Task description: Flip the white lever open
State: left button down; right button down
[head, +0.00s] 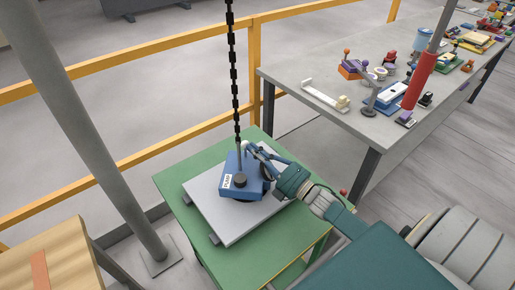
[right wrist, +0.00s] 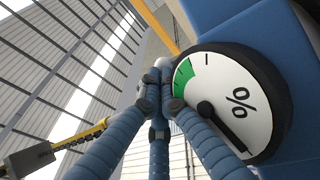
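A blue lifting device (head: 238,179) with a white label and a black knob sits on the grey stone slab (head: 217,212). A small white tip (head: 244,143) shows at its far top edge, beside my right fingertips; it may be the end of the white lever. My right gripper (head: 256,152) reaches over the device's right side. In the right wrist view its blue fingers (right wrist: 160,88) run close together at their tips, beside the device's dial (right wrist: 218,92). The fingers hide most of what lies between them, so a hold on the lever cannot be confirmed. My left gripper is out of view.
The slab lies on a green table (head: 177,197). A black chain (head: 235,88) hangs above the device. A grey workbench (head: 345,118) with many small objects stands at right. A yellow railing (head: 150,55) runs behind, and a grey post (head: 85,130) stands at left.

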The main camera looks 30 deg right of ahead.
jog(key=p, duration=0.2)
jog(key=a+r+n+g+p, duration=0.1)
jog(key=shift+w+r+g+p, duration=0.25)
jog(key=shift+w+g+p, duration=0.05)
jog(key=shift+w+p, duration=0.05)
jog(key=shift+w+a+n+g+p, duration=0.1)
jog(key=shift+w+n+g+p, duration=0.05)
jog(key=shift+n+g+p, duration=0.15)
jog(key=shift+w+a+f+h, duration=0.15)
jog(key=shift+f+h, duration=0.05)
jog(key=shift+h, duration=0.1)
jog(key=shift+w+a+f, duration=0.1)
jog(key=shift+w+a, duration=0.1)
jog(key=shift+a, duration=0.1)
jog(key=shift+d, duration=0.15)
